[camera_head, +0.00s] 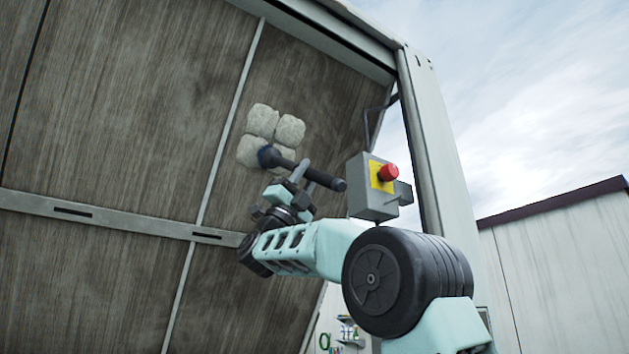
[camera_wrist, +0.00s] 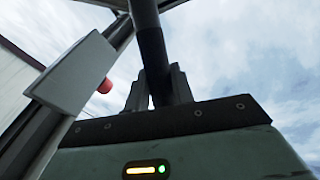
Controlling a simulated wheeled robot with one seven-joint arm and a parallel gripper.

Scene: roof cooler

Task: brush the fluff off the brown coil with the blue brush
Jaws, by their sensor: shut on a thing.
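The brown coil (camera_head: 110,110) is a large finned panel filling the left of the head view, split by pale metal strips. A clump of several pale grey fluff tufts (camera_head: 262,120) sits on its upper right section. My gripper (camera_head: 297,182) is shut on the dark handle of the brush (camera_head: 315,174). The brush's round dark blue head (camera_head: 268,156) is at the lower part of the fluff; I cannot tell whether it touches. In the wrist view, the fingers of my gripper (camera_wrist: 156,88) close around the dark handle (camera_wrist: 152,50); the brush head is not visible there.
A grey box with a red button on a yellow plate (camera_head: 382,180) hangs just right of the brush handle, close to my arm. A pale frame post (camera_head: 432,140) stands beside it. Small items on a shelf (camera_head: 348,330) show low down. Open sky lies to the right.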

